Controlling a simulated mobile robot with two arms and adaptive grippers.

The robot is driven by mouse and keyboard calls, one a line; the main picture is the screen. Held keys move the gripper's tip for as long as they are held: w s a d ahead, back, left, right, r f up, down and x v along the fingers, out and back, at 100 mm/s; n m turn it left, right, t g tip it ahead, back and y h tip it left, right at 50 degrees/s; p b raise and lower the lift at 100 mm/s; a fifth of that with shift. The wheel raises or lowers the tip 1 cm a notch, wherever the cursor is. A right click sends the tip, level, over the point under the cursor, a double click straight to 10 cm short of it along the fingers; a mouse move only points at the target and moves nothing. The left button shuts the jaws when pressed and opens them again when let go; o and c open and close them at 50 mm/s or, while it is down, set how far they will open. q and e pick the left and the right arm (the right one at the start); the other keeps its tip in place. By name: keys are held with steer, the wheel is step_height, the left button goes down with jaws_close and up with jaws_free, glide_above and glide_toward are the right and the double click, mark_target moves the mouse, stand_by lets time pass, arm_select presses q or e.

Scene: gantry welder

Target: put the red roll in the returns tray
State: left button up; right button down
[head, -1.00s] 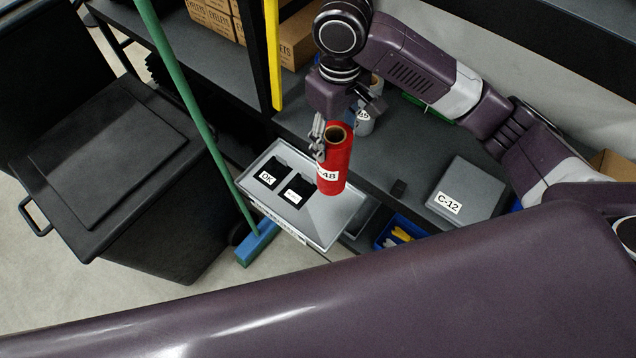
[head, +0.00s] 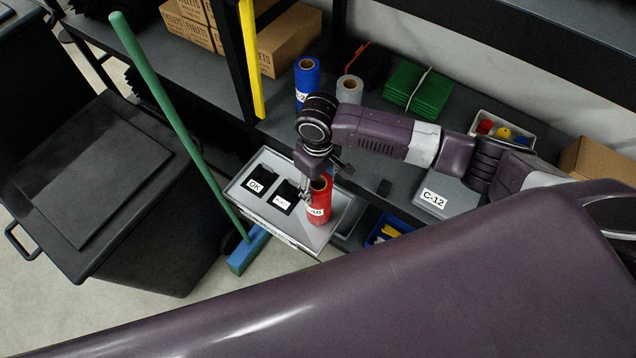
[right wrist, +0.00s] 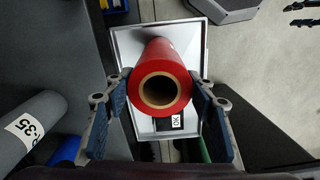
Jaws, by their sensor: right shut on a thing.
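The red roll (head: 319,212) is upright over the right part of a shallow grey tray (head: 300,238). Its lower end lies within the tray's outline; I cannot tell whether it touches the floor. The tray holds two black patches, one marked OK (head: 257,184). My right gripper (head: 319,184) is shut on the roll near its upper end. In the right wrist view, the fingers sit on both sides of the roll (right wrist: 163,90), with the tray (right wrist: 195,32) below. The tray's front label is unreadable. My left gripper is out of view.
A blue roll (head: 307,78) and a grey roll (head: 349,90) stand on the shelf behind. A grey C-12 box (head: 447,192) and a blue bin (head: 388,230) are right of the tray. A green-handled broom (head: 180,120) and black bin (head: 100,190) are left.

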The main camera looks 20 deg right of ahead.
steer(key=shift+f, duration=0.1)
steer(key=c, duration=0.9)
jaws_free()
steer(key=shift+f, duration=0.1)
step_height(320, 180, up, 12)
steer(key=shift+r+b, duration=0.15)
steer(key=shift+b, duration=0.7)
